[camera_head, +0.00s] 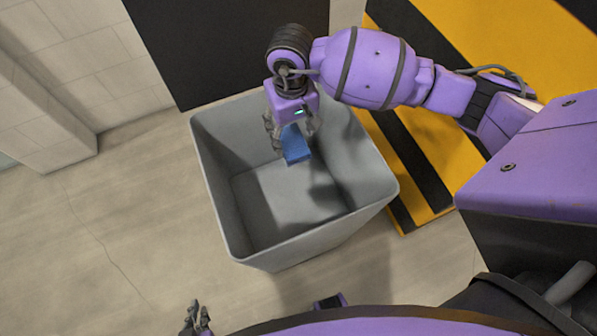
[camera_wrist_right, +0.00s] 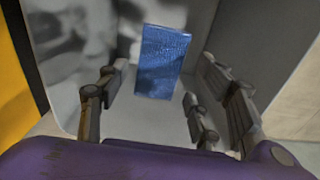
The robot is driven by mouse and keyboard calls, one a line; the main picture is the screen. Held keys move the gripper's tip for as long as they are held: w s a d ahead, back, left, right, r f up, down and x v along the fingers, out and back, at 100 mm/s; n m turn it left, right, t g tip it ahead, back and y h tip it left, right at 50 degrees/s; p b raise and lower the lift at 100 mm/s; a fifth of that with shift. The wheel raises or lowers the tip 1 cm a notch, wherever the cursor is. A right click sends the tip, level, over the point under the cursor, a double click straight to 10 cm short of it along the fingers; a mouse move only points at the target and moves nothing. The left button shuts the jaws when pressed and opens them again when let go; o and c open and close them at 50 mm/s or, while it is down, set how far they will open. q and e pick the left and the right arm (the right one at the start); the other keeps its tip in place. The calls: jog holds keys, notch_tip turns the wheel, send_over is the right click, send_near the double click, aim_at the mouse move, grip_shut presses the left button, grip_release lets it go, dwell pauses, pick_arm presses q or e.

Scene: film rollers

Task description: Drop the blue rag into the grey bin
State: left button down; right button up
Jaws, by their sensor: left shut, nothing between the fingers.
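The grey bin (camera_head: 222,205) stands on the floor in the middle of the head view, with its open top toward me. My right gripper (camera_head: 293,134) points down inside the bin's mouth near its far wall. It is open; in the right wrist view its fingers (camera_wrist_right: 155,100) stand apart. The blue rag (camera_head: 296,146) is just below these fingers, within the bin's walls. In the right wrist view the rag (camera_wrist_right: 163,62) shows beyond the fingertips with gaps on both sides. Whether it touches the bin's bottom I cannot tell. My left gripper (camera_head: 196,319) is shut and empty at the bottom edge, outside the bin.
A dark panel (camera_head: 225,45) stands behind the bin. A yellow and black striped surface (camera_head: 425,150) lies close to the bin's right side. A pale block wall (camera_head: 75,75) is at the far left. The floor (camera_head: 120,220) left of the bin is clear.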

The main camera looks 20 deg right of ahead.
jog(key=shift+o, duration=0.6)
notch_tip(320, 180, up, 12)
dwell(0.6)
